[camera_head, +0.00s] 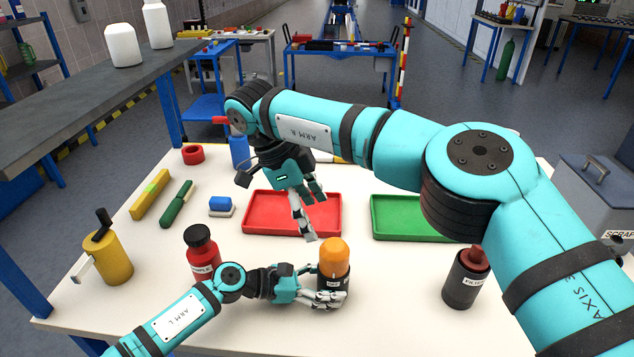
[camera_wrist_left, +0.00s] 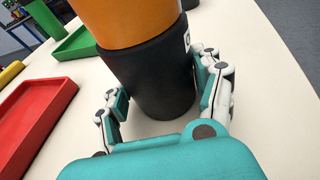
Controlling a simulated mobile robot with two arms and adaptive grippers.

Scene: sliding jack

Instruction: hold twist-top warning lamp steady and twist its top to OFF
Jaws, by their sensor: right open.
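The warning lamp (camera_head: 334,256) stands upright near the front of the white table, with an orange top over a black base. In the left wrist view its black base (camera_wrist_left: 150,78) fills the space between the fingers. My left gripper (camera_head: 326,299) is shut on the base, one finger on each side. My right gripper (camera_head: 313,214) is open and empty, above the red tray and behind and a little left of the lamp's top, apart from it. Any marking for OFF is too small to read.
A red tray (camera_head: 262,228) and a green tray (camera_head: 392,234) lie behind the lamp. The tabletop between lamp and dark canister is clear.

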